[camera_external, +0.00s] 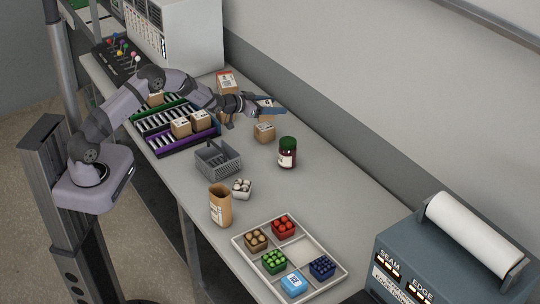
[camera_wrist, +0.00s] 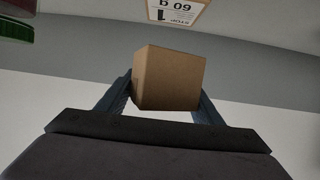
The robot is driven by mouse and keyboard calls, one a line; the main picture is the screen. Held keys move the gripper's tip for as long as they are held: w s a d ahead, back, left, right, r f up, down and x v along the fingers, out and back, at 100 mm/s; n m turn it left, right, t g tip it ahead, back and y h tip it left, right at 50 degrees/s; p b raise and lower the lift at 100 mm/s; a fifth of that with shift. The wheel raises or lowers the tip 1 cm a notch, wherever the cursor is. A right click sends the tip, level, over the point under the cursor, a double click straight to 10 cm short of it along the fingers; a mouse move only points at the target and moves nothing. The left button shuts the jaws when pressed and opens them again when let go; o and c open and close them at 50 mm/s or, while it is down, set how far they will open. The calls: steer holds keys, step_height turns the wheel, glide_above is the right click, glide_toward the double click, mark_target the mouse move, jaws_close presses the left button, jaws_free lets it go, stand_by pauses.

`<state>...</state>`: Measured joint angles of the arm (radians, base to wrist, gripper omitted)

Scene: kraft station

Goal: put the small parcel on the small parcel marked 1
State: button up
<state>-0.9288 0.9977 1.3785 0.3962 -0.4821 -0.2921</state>
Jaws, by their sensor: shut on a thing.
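My gripper (camera_wrist: 165,95) is shut on a plain brown small parcel (camera_wrist: 168,78), held between its two fingers in the wrist view. In the external view my gripper (camera_external: 270,109) is above the bench near the wall, and the held parcel is largely hidden by it. A small brown parcel (camera_external: 264,131) with a pale label stands on the bench just below my gripper. Two more small parcels (camera_external: 181,127) (camera_external: 199,120) sit on the roller rack. The marks on the small parcels are too small to read.
A larger labelled parcel (camera_external: 226,81) stands at the back by the wall. A dark jar with a green lid (camera_external: 287,153) and a grey basket (camera_external: 217,160) stand nearby. A divided tray (camera_external: 291,258) and a printer (camera_external: 450,262) are at the front.

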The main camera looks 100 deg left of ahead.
step_height(320, 180, down, 4)
steer(key=shift+f+p, duration=0.1)
steer(key=shift+p, duration=0.6)
steer(key=shift+f, duration=0.15)
steer(key=o, duration=1.2)
steer(key=shift+s+d+r, duration=0.3)
steer(key=shift+s+d, duration=0.05)
steer(key=shift+b+v, duration=1.35)
steer(key=shift+v, duration=1.9)
